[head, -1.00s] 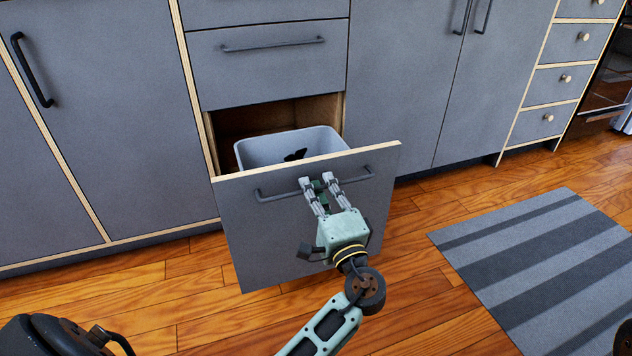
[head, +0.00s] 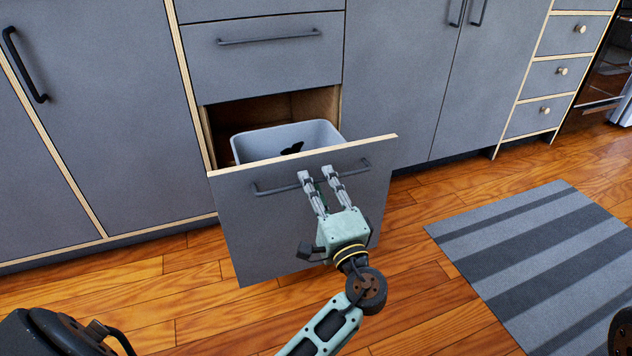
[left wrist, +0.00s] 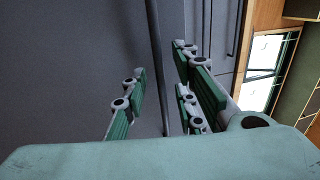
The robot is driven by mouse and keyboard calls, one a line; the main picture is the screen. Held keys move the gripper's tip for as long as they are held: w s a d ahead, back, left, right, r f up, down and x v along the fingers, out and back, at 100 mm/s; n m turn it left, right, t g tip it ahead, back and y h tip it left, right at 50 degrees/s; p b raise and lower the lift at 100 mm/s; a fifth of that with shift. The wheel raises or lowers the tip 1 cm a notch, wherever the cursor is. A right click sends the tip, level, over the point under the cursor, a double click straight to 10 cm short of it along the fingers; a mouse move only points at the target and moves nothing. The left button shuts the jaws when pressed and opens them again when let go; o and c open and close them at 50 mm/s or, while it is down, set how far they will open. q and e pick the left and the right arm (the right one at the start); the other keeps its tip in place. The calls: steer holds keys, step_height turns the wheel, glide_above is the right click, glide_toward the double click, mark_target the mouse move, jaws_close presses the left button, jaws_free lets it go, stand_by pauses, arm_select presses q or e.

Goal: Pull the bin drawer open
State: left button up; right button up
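The bin drawer (head: 255,225) is a grey front with a pale wood top edge, pulled well out of the cabinet. A pale grey bin (head: 262,146) with something dark inside stands behind the front. The drawer's dark bar handle (head: 275,189) runs across the upper front; it also shows in the left wrist view (left wrist: 154,45). My left gripper (head: 317,176) is at the handle. In the left wrist view, its green-padded fingers (left wrist: 160,100) stand apart, with the bar between them and gaps at the sides. My right gripper is not in view.
A closed drawer (head: 265,60) is above the opening. Closed cabinet doors stand left (head: 105,120) and right (head: 400,80), with small knobbed drawers (head: 535,75) farther right. A striped rug (head: 550,260) lies on the wood floor at right. Floor is clear before the drawer.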

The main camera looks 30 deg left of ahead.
arm_select(q)
steer(key=v, duration=1)
steer(key=shift+s+d+f, duration=0.2)
steer(key=shift+d, duration=0.1)
